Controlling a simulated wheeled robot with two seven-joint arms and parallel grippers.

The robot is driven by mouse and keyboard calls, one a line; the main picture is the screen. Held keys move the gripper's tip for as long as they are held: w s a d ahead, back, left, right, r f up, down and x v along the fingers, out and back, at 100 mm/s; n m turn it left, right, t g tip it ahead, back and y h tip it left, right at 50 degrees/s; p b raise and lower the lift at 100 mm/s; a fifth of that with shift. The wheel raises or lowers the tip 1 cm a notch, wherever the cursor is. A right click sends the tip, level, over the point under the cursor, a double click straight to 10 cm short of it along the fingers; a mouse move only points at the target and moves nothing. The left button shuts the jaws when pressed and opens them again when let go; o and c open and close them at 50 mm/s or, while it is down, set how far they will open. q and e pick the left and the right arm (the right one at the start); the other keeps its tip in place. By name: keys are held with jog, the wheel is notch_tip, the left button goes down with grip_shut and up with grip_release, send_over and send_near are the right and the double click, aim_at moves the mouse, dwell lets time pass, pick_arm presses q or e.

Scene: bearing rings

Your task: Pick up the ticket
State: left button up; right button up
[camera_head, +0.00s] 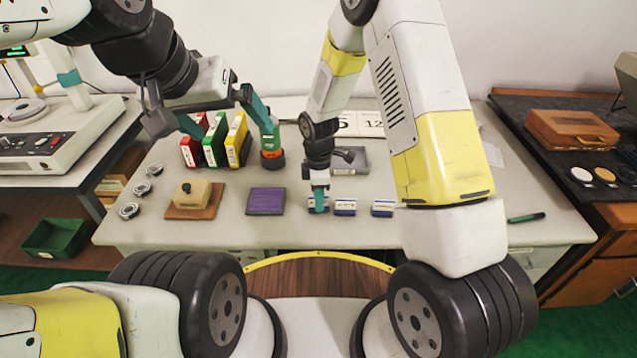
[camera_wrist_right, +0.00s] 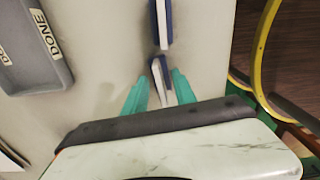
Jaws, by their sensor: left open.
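Several small white-and-blue ticket-like pieces stand in a row near the table's front edge: a left one (camera_head: 312,205), a middle one (camera_head: 345,207) and a right one (camera_head: 382,208). My right gripper (camera_head: 319,203) is lowered at the left one. In the right wrist view, the right gripper (camera_wrist_right: 160,90) has its teal fingers apart, one on each side of this piece (camera_wrist_right: 157,80), with gaps showing. Another piece (camera_wrist_right: 164,22) stands just beyond it. My left gripper (camera_head: 236,130) is open above the back of the table, in front of the upright binders.
Red, green and yellow binders (camera_head: 236,140) stand at the back. A grey tray (camera_head: 362,160), marked DONE in the wrist view (camera_wrist_right: 60,72), lies behind the row. A purple pad (camera_head: 266,201), a beige block on a wooden base (camera_head: 193,195) and metal rings (camera_head: 129,210) lie left.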

grip_shut()
